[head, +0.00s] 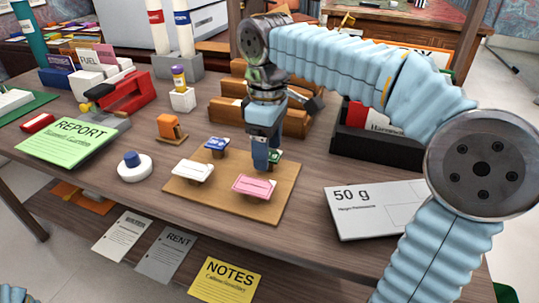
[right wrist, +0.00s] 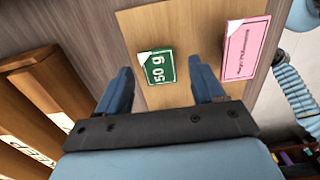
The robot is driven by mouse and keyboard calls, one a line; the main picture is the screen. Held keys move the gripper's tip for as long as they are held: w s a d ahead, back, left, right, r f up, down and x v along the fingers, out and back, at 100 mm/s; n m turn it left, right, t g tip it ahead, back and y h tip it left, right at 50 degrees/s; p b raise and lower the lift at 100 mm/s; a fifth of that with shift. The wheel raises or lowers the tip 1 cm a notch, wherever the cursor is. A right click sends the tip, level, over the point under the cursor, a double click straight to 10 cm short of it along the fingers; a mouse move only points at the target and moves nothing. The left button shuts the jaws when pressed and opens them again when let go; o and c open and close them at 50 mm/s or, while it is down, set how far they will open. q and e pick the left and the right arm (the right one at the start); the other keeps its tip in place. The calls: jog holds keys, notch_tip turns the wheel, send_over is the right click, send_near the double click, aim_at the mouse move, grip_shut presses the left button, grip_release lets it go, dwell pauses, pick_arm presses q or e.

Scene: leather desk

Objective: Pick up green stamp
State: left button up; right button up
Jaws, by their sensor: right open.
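The green stamp (head: 276,156) stands on the wooden board (head: 226,208), mostly hidden behind my right gripper (head: 262,160) in the head view. In the right wrist view the green stamp (right wrist: 157,68) shows its top, marked "50 g", between the two blue fingers of my right gripper (right wrist: 160,72). The fingers are open, with a gap on each side of the stamp top. I cannot tell whether they reach down to its sides. My left gripper is not in view.
A pink stamp (head: 255,187), a white stamp (head: 193,171) and a blue stamp (head: 216,145) share the board. A wooden rack (head: 230,111) stands behind it, a black tray (head: 372,150) and a "50 g" card (head: 376,208) to the right, a round white pad (head: 134,170) to the left.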

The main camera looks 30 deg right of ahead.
dwell(0.3)
jog(key=c, duration=1.1)
jog(key=shift+r, duration=0.55)
notch_tip(320, 180, up, 3)
jog(key=shift+a+r+p, duration=0.1)
jog(key=shift+a+p, duration=0.05)
jog(key=shift+p, duration=0.25)
jog(key=s+a+r, duration=0.2)
jog(key=a+r, duration=0.1)
jog(key=s+a+r, duration=0.3)
jog(key=a, duration=0.1)
jog(key=s+a+r+p, duration=0.1)
jog(key=s+a+r, duration=0.2)
jog(key=a, duration=0.1)
